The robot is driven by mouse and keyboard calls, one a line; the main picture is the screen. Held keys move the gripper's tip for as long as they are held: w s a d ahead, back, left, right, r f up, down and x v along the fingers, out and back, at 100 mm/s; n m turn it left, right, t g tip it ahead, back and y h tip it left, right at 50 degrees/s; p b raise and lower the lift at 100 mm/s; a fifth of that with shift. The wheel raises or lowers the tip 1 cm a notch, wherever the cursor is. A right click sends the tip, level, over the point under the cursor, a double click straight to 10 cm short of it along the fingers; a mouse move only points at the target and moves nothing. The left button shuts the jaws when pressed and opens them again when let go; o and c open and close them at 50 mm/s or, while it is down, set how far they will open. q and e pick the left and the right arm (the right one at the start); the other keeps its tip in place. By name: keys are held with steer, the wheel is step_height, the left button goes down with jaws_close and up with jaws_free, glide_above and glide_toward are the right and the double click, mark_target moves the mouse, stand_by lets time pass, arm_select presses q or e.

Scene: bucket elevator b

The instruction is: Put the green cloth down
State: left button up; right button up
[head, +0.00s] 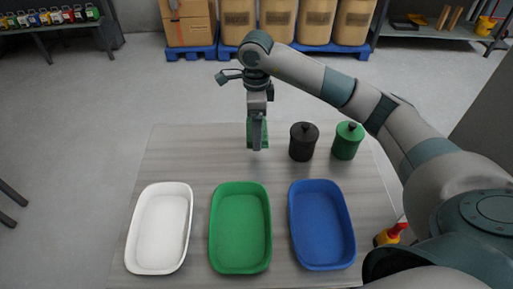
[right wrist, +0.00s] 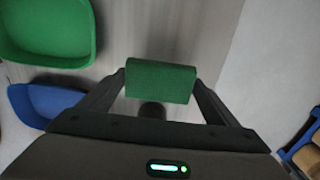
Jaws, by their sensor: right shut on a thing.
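My right gripper (head: 257,137) is over the back part of the table, left of the black canister. It is shut on the green cloth (head: 265,138), which is partly hidden behind the fingers. In the right wrist view, the cloth (right wrist: 160,80) is a folded green block between the two fingertips. I cannot tell whether its lower edge touches the table. My left gripper is not in view.
The grey table (head: 200,150) holds a white tray (head: 136,235), a green tray (head: 239,270) and a blue tray (head: 321,266) along the front. A black canister (head: 303,143) and a green canister (head: 347,142) stand at the back right. The back left tabletop is clear.

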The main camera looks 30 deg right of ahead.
mark_target(256, 154)
step_height(256, 154, down, 4)
steer(key=shift+s+r+p, duration=0.1)
steer(key=shift+r+p, duration=0.05)
steer(key=shift+p, duration=0.5)
steer(key=shift+f, duration=0.45)
steer(key=shift+f+p, duration=0.65)
steer(key=shift+f, duration=1.25)
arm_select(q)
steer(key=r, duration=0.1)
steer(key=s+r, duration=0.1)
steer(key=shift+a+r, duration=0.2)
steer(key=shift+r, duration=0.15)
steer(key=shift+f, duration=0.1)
arm_select(e)
steer(key=o, duration=1.2)
steer(key=shift+f, duration=0.1)
steer(key=shift+c, duration=0.2)
